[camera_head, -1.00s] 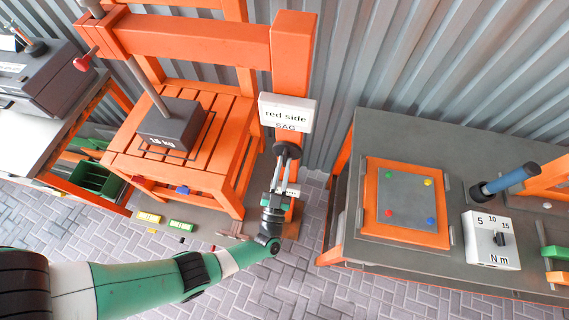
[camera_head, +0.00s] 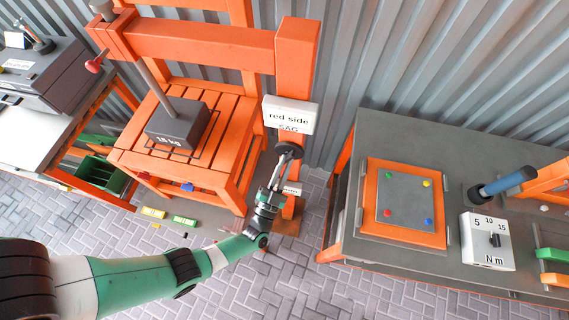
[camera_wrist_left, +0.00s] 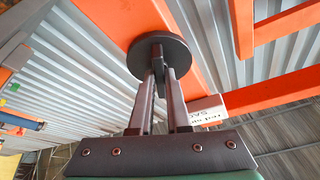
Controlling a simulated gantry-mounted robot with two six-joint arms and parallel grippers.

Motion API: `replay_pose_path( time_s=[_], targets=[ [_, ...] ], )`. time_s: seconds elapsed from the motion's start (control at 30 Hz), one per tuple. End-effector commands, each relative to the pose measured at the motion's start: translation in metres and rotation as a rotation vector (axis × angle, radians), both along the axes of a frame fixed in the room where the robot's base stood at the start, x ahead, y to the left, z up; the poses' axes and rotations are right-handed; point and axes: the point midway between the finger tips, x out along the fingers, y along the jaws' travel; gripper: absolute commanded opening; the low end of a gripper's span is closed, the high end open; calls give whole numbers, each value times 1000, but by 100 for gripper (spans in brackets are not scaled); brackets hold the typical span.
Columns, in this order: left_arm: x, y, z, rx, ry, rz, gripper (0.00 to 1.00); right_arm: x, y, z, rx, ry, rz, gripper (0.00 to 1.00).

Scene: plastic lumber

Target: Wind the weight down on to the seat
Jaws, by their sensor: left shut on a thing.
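The weight (camera_head: 178,124) is a dark block marked in kg on a grey rod, over the slatted orange seat (camera_head: 135,158). I cannot tell whether it touches the seat; a dark outline shows on the slats beside it. A dark round crank disc (camera_head: 289,150) sits on the orange post below a white sign (camera_head: 290,115) reading "red side SAG". My left gripper (camera_head: 279,168) is shut at the crank. In the left wrist view its fingers (camera_wrist_left: 159,75) close on the crank's dark handle, in front of the disc (camera_wrist_left: 160,53). My right gripper is not in view.
A grey bench (camera_head: 345,225) on the right holds an orange-framed plate (camera_head: 405,203), a blue-handled tool (camera_head: 505,182) and a torque dial box (camera_head: 488,240). A white-topped table (camera_head: 25,140) stands at the left. Small coloured pieces lie on the paved floor.

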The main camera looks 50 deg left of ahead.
Motion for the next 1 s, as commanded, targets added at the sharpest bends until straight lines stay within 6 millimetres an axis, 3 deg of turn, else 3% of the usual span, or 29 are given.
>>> replay_pose_path(
  time_s=[0.17,0.2,0.37,0.73,1.0],
  targets=[
    [0,0,1,0,-5,-1,0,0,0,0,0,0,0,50],
    [0,0,1,0,-5,-1,17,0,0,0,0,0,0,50],
    [0,0,1,-2,-4,0,45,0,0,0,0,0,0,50],
    [-5,-3,-2,-3,-1,-1,45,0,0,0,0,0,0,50],
    [-52,-27,-23,-2,2,-8,45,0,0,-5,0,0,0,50]
  ],
)
